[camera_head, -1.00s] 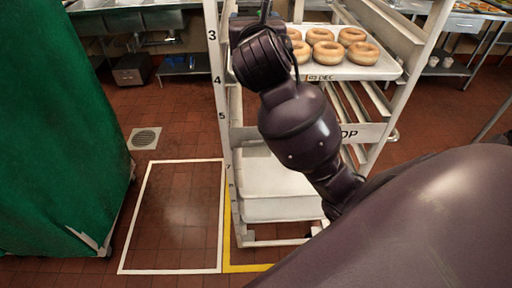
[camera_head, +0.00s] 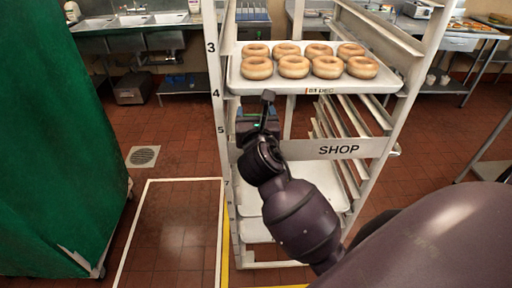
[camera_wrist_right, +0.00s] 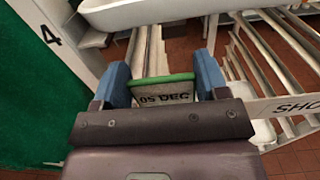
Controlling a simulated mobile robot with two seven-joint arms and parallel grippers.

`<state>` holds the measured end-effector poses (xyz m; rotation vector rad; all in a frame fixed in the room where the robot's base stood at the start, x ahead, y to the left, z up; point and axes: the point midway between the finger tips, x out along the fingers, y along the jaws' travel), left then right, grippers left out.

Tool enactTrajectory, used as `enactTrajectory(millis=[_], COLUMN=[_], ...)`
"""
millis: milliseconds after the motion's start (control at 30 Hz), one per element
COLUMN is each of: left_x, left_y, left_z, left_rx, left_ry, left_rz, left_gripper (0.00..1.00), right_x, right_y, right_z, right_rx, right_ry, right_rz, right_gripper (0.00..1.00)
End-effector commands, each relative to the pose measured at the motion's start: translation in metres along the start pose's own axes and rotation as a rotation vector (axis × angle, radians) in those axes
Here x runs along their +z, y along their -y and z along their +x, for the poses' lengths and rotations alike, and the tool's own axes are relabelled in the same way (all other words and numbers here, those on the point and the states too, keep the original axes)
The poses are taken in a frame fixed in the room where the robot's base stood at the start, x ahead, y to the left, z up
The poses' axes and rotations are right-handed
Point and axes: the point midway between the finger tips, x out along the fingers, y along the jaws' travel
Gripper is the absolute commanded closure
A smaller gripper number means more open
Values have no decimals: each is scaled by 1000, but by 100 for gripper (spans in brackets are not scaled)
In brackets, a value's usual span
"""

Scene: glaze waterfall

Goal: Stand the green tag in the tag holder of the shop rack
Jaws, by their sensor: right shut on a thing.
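My right gripper (camera_head: 257,118) is at the left front of the shop rack, just below the doughnut tray. In the right wrist view its blue fingers (camera_wrist_right: 163,78) are shut on the green tag (camera_wrist_right: 165,91), a pale card with a green top edge reading "05 DEC". Only a small green strip of the tag (camera_head: 257,125) shows in the head view. The shop rack (camera_head: 226,160) is a white frame with a "SHOP" plate (camera_head: 338,149) across its front. I cannot make out the tag holder. My left gripper is out of view.
A tray (camera_head: 300,86) of several doughnuts, with a "01 DEC" label on its edge, sits on the rack above my gripper. A green cover (camera_head: 50,140) stands at the left. White floor lines mark an empty square between them.

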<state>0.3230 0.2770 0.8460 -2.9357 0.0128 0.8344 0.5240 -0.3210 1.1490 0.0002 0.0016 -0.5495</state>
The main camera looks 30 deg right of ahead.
Motion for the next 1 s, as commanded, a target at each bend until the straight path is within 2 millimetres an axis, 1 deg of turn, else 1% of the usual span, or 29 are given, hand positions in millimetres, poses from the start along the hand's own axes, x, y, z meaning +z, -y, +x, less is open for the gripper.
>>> enactTrajectory(millis=[33,100,200,300,467,700,767,1000], left_x=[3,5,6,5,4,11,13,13], left_y=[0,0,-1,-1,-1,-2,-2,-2], left_z=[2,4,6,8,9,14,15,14], left_rx=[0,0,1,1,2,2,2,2], left_ry=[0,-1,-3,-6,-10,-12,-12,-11], left_rz=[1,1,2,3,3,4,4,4], left_gripper=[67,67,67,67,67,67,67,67], right_x=[-15,-28,-42,-50,-57,-89,-94,-94], right_y=[0,0,0,0,0,0,0,0], right_z=[0,0,0,0,0,0,0,0], right_rx=[-1,-1,0,-1,0,-1,0,0], right_ry=[-6,-5,-3,-2,-1,-3,-3,-1], right_rz=[-2,-1,-2,0,0,-1,-1,0], right_gripper=[56,56,56,56,56,56,56,56])
